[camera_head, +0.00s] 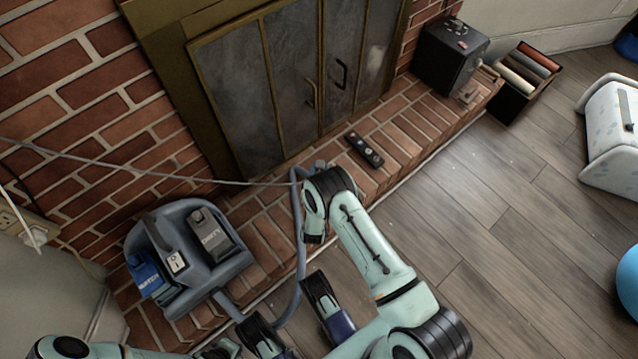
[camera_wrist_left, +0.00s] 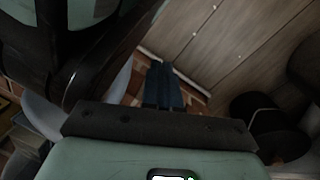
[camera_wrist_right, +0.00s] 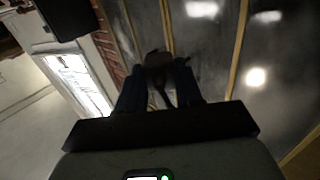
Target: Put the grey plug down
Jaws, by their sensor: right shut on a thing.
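My right gripper (camera_wrist_right: 158,88) is shut on the grey plug (camera_wrist_right: 158,60), which looks dark between its fingertips in the right wrist view. In the head view the right gripper (camera_head: 313,185) is over the brick hearth, before the fireplace doors; its wrist hides most of the plug. A thin grey cord runs from the left edge to it. I cannot tell whether the plug touches the bricks. My left gripper (camera_wrist_left: 165,86) has its blue fingers together with nothing visible between them, low over the hearth edge and floor.
A grey-blue vacuum-like machine (camera_head: 190,255) with a hose (camera_head: 299,235) stands on the hearth at left. A dark remote (camera_head: 364,150) lies right of my right gripper. A black box (camera_head: 450,55) and a crate of rolls (camera_head: 505,100) are farther right. Wooden floor (camera_head: 480,215) is clear.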

